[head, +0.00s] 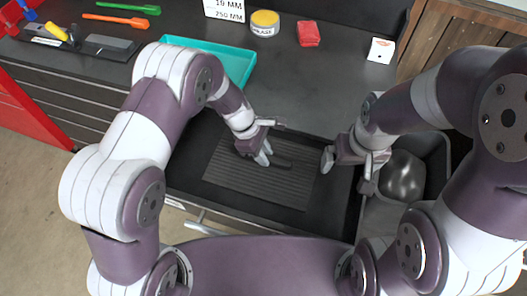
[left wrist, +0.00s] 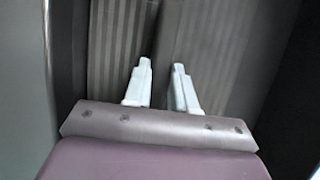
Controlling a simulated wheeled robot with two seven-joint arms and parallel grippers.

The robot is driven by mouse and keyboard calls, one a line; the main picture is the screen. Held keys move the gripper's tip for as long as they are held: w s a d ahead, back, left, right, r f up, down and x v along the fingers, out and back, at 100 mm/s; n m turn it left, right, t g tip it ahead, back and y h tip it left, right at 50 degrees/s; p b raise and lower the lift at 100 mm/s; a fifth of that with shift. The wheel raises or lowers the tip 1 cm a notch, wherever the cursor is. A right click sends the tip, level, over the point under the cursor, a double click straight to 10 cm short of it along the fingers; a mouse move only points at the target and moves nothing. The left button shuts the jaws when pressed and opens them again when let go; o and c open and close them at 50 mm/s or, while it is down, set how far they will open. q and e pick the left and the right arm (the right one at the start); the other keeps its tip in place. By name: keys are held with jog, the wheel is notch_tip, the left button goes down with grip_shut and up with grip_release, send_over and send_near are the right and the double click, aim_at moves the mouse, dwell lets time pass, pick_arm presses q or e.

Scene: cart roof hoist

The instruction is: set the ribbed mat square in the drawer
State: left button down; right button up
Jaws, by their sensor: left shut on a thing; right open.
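The dark grey ribbed mat (head: 250,185) lies in the open black drawer (head: 185,180), with bare drawer floor around it. A dark raised strip (head: 295,167) runs along the mat's middle. My left gripper (head: 264,158) is over the mat, shut on this strip. In the left wrist view the strip (left wrist: 168,45) passes between the fingertips, with ribbed mat (left wrist: 110,45) on both sides. My right gripper (head: 348,172) is open and empty near the drawer's right side.
A teal tray (head: 238,62) stands on the worktop behind the drawer. A yellow grease tin (head: 265,23), a red block (head: 308,33) and a white cube (head: 380,50) stand further back. A bin holding a dark ball (head: 403,175) stands right of the drawer, close to my right arm.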

pick_arm(q)
jog(key=c, duration=0.8)
grip_release()
jog(key=shift+c, duration=0.2)
jog(key=v, duration=1.2)
jog(key=shift+r+b, duration=0.35)
jog(key=shift+r, duration=0.05)
